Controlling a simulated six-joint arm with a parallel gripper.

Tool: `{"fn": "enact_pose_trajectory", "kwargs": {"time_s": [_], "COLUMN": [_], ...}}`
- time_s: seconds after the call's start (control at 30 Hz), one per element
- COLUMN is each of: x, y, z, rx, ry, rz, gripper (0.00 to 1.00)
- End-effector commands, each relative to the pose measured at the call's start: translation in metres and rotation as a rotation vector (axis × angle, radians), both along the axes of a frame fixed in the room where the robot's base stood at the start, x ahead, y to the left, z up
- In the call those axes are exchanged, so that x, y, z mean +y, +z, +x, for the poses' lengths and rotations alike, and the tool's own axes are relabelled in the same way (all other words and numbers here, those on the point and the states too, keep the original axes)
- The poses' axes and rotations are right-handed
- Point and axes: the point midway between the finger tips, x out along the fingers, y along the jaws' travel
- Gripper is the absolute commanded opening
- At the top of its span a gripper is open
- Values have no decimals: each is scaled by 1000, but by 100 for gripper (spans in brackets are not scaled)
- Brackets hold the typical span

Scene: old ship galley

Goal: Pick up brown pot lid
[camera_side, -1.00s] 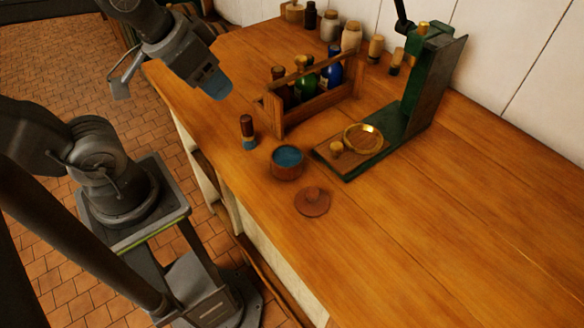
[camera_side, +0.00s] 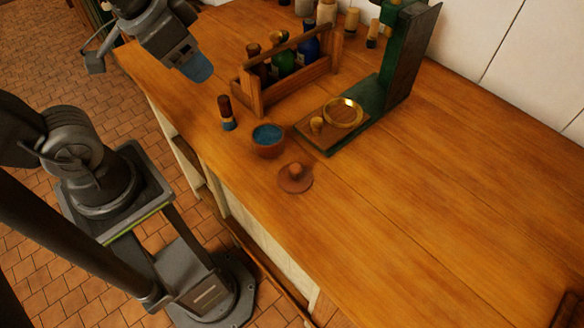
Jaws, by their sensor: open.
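The brown pot lid (camera_side: 295,179) lies flat on the wooden counter, with its round knob facing up. Just behind it stands a small brown pot (camera_side: 268,142) with blue contents showing at its open top. My gripper (camera_side: 197,68) is at the upper left, above the counter's left edge. It is open, and no object shows in it. It is well apart from the lid, up and to the left of it.
A wooden bottle carrier (camera_side: 290,80) and a small brush-like item (camera_side: 226,112) stand behind the pot. A green press-like stand (camera_side: 375,95) with a brass ring (camera_side: 343,112) is right of it. The counter right of the lid is clear.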

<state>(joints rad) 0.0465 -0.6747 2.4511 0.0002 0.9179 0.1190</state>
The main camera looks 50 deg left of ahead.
Motion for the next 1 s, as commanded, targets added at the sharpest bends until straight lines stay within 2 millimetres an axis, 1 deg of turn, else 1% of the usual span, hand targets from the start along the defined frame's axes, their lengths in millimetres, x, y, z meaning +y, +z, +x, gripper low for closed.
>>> {"fn": "enact_pose_trajectory", "kwargs": {"time_s": [0.17,0.3,0.4,0.5,0.6,0.7,0.77,0.87,1.0], "x": [-40,-82,-112,-135,-151,-158,-159,-159,-158], "y": [-3,-15,-27,-39,-48,-53,-59,-74,-102], "z": [30,52,62,67,69,69,69,69,69], "rx": [126,215,262,295,314,321,326,327,329], "ry": [-474,-912,-1193,-1411,-1554,-1624,-1639,-1640,-1638], "rz": [145,256,314,353,376,385,386,386,386], "gripper": [57,57,57,57,57,57,57,57,57]}}
